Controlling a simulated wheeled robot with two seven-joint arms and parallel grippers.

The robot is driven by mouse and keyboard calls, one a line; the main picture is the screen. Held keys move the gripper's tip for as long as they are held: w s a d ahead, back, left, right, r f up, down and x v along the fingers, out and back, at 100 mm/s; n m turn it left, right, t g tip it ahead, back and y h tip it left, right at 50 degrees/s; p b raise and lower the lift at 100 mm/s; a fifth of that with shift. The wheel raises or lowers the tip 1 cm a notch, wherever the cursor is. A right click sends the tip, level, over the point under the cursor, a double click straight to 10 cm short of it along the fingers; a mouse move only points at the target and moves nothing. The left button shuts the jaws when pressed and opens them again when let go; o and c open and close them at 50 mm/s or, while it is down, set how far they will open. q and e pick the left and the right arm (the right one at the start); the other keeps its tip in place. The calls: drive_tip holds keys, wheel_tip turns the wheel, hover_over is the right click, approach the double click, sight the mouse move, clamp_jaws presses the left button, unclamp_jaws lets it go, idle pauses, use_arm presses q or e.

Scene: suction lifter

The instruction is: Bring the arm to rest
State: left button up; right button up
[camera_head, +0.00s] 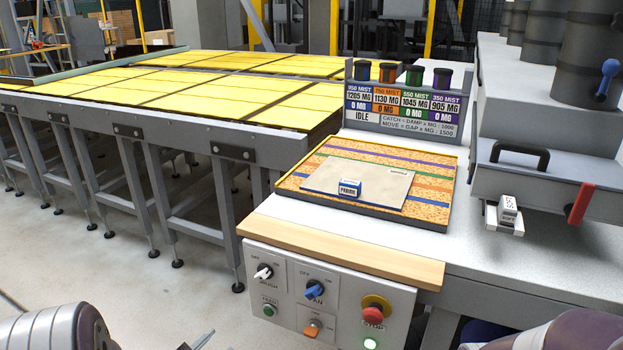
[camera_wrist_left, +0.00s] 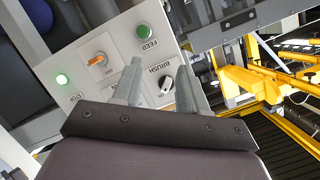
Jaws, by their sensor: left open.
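My left gripper (camera_head: 201,340) shows only as a fingertip at the bottom edge of the head view, left of the control panel (camera_head: 283,328). In the left wrist view the left gripper (camera_wrist_left: 160,76) is open, with nothing between its two fingers. The panel's BRUSH knob (camera_wrist_left: 167,83), green FEED button (camera_wrist_left: 142,33) and orange switch (camera_wrist_left: 101,59) lie beyond the fingers. I cannot tell a gap from contact there, but the head view shows the fingertip apart from the panel. A pale arm link of mine shows at bottom right; the right gripper is out of view.
A worktable (camera_head: 510,262) holds a patterned board (camera_head: 432,208) with a grey sheet (camera_head: 320,180) and a small PRIME block (camera_head: 349,189). A red STOP button (camera_head: 373,316) sits on the panel. Floor between is clear.

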use_arm(q)
drive_tip(key=s+a+f+n+g+y, duration=0.5)
drive_tip(key=s+n+g, duration=0.3)
drive_tip(key=g, duration=0.1)
drive_tip(key=s+d+r+n+g+h, duration=0.1)
drive_tip(key=s+d+r+n+g, duration=0.3)
drive_tip(key=s+d, duration=0.3)
wheel_tip(320, 180, up, 19)
drive_tip(key=w+d+m+p, duration=0.2)
drive_tip(key=p, duration=1.5)
drive_tip(key=shift+d+r, duration=0.15)
drive_tip(key=shift+d, duration=0.1)
